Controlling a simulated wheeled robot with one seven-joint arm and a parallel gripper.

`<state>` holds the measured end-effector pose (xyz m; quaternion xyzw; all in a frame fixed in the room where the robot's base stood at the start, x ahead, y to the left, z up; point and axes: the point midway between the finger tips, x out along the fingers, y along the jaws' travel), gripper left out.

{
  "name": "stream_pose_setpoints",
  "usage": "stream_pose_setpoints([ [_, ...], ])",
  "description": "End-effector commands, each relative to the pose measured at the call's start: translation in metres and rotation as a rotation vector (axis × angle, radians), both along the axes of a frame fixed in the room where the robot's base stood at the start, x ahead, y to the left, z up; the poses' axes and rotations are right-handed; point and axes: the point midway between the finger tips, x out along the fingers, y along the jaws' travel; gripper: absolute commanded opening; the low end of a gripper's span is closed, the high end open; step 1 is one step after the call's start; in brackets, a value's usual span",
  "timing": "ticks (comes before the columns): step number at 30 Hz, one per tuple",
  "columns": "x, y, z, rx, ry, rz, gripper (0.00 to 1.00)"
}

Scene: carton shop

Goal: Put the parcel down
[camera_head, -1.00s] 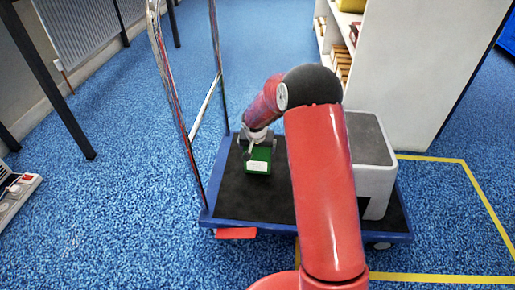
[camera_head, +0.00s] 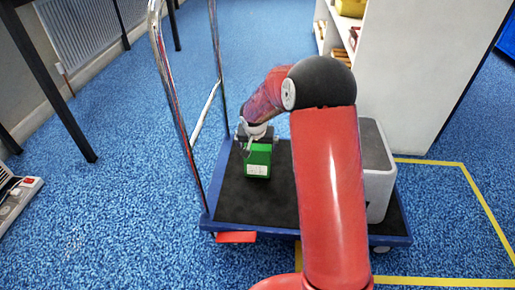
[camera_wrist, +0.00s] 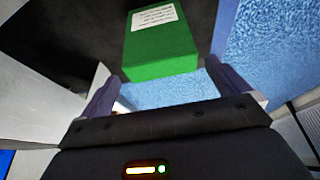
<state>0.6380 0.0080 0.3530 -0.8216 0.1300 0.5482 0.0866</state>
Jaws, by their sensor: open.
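The parcel is a green box (camera_head: 258,160) with a white label, resting on the black deck of the blue-edged trolley (camera_head: 260,207), towards its left side. In the wrist view the parcel (camera_wrist: 160,55) shows just beyond the fingertips, its label facing up in the picture. My gripper (camera_head: 256,137) is at the far end of the parcel in the head view, and its fingers (camera_wrist: 165,84) are spread and empty. The parcel's far end is partly hidden by my gripper in the head view.
A grey-white box (camera_head: 378,175) with a dark top stands on the trolley's right side, partly behind my arm. The trolley's handle frame (camera_head: 172,85) rises at the left. A white shelf unit (camera_head: 400,75) stands behind right. Bare deck lies in front of the parcel.

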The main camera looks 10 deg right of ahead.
Motion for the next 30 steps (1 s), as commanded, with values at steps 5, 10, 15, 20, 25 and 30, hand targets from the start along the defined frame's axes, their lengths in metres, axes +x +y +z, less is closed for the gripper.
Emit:
stream_pose_setpoints([
  [5,-0.013,0.005,0.035,0.000,-0.002,0.000,1.00],
  [10,-0.020,0.007,0.052,0.000,0.000,0.000,1.00],
  [15,-0.036,0.004,0.080,-0.015,-0.010,0.012,1.00],
  [20,-0.088,-0.006,0.141,-0.054,-0.025,0.051,1.00],
  [25,-0.169,-0.015,0.197,-0.078,-0.037,0.105,1.00],
  [30,-0.253,-0.017,0.226,-0.069,-0.053,0.174,1.00],
])
